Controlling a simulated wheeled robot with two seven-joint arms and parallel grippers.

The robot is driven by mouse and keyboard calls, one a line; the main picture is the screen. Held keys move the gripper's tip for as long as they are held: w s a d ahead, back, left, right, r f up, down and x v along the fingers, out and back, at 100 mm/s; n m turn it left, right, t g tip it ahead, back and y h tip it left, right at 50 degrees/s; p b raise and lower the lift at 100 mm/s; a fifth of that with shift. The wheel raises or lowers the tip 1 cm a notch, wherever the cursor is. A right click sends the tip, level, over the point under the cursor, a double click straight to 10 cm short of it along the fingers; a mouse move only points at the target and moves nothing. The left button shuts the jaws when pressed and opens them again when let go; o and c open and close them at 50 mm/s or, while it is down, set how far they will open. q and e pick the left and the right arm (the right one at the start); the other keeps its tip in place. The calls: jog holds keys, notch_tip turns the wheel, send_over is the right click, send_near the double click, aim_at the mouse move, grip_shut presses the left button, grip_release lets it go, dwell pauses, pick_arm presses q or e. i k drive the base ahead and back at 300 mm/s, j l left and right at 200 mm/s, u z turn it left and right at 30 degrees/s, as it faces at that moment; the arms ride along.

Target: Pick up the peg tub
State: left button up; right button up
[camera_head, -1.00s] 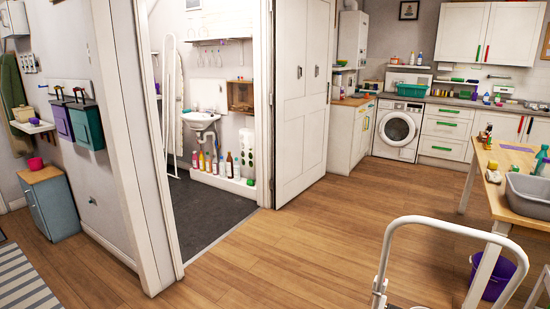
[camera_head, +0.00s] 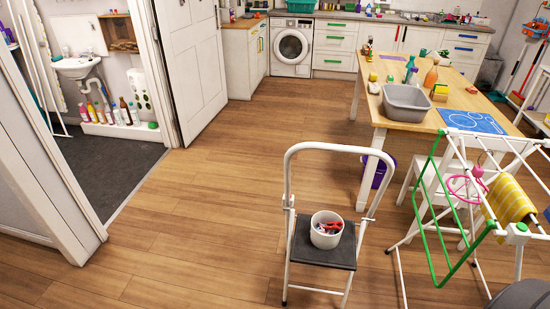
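A small white tub (camera_head: 326,229) stands upright on the dark top step of a white folding step stool (camera_head: 321,248). Small red and dark things, which look like pegs, lie inside it. The stool's tall curved handrail rises behind the tub. Neither of my grippers shows in the head view, so I cannot see whether they are open or shut.
A drying rack (camera_head: 470,205) with a yellow striped cloth stands to the right of the stool. A wooden table (camera_head: 420,115) with a grey basin (camera_head: 405,102) is behind it, with a purple bucket (camera_head: 377,172) beneath. The wooden floor (camera_head: 200,225) left of the stool is clear.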

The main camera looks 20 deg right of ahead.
aim_at(321, 238)
jog(key=z, duration=1.15)
